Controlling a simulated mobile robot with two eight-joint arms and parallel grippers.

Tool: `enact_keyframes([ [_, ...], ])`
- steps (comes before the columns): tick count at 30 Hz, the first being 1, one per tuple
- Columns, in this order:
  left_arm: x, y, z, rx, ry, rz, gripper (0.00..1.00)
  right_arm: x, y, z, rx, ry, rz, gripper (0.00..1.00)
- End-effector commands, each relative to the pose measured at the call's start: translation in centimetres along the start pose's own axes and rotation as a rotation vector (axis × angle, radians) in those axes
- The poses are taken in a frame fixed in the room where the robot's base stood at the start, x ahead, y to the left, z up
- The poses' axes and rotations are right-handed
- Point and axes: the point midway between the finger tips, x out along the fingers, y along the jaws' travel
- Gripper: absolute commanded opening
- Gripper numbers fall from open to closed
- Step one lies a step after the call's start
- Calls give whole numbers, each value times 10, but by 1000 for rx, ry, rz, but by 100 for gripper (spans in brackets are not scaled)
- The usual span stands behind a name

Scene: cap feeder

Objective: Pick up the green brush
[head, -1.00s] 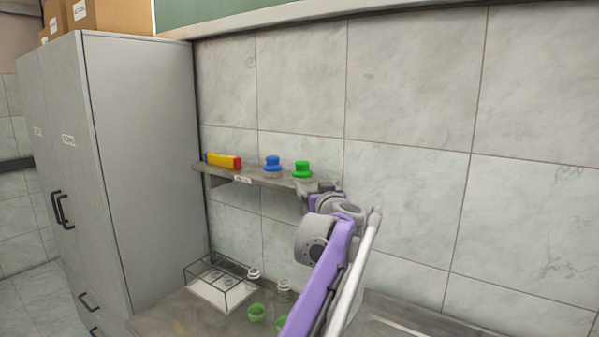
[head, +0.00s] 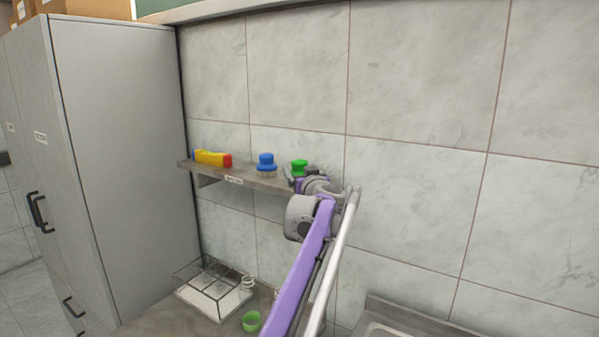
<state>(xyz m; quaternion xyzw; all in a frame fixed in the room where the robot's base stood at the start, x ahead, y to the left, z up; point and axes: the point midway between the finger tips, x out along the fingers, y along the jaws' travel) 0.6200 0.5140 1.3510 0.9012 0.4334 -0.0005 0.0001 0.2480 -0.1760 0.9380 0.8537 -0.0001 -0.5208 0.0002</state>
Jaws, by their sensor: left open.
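The green brush (head: 299,165) stands at the right end of the wall shelf (head: 248,178), its lower part hidden behind my gripper. My left gripper (head: 298,172) is open at the brush, in front of its lower part. I cannot tell whether the fingers touch it. A blue brush (head: 266,162) of similar shape with a pale lower part stands to the left of the green one. My right gripper is not in view.
A yellow, red and blue object (head: 212,158) lies at the shelf's left end. A tall grey cabinet (head: 125,160) stands left; tiled wall is behind.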

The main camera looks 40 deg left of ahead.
Motion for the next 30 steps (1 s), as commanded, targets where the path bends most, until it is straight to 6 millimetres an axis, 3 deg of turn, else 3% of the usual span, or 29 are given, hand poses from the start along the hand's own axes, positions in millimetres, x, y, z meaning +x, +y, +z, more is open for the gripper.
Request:
enact_keyframes([
  [12,50,0,-2,0,1,-1,90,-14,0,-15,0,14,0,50],
  [21,56,0,1,1,0,0,90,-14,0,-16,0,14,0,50],
  [23,56,0,1,1,0,0,83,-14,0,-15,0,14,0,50],
  [30,56,0,1,1,0,0,40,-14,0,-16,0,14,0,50],
])
